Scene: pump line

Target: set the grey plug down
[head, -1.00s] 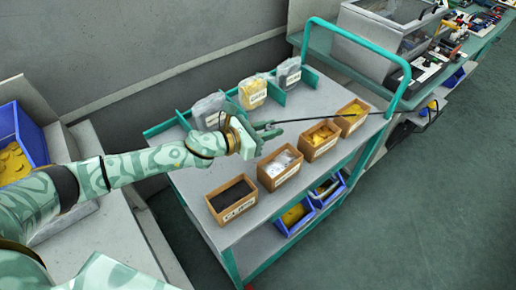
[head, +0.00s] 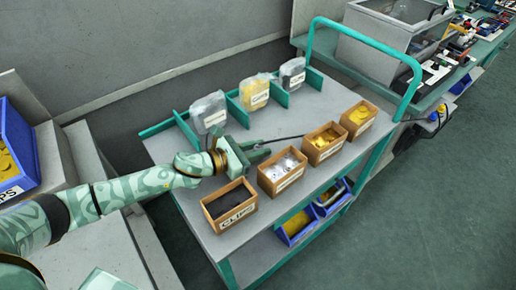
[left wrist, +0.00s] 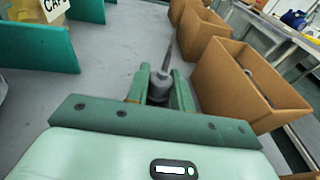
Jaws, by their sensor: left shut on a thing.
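My left gripper (head: 262,153) is low over the grey top of the trolley (head: 290,112), between the row of open brown boxes and the green dividers. It is shut on the grey plug (left wrist: 160,82), which shows between its two fingers in the left wrist view. A thin dark cable (head: 285,138) runs from the plug to the right, behind the boxes. In the head view the plug is mostly hidden by the fingers. I cannot tell whether it touches the trolley top.
Brown boxes stand along the near edge: clips (head: 229,206), a box with pale parts (head: 281,172), and two with yellow parts (head: 323,143) (head: 358,118). Filled bags (head: 208,113) stand between green dividers (head: 188,131) at the back. The top is bare between these rows.

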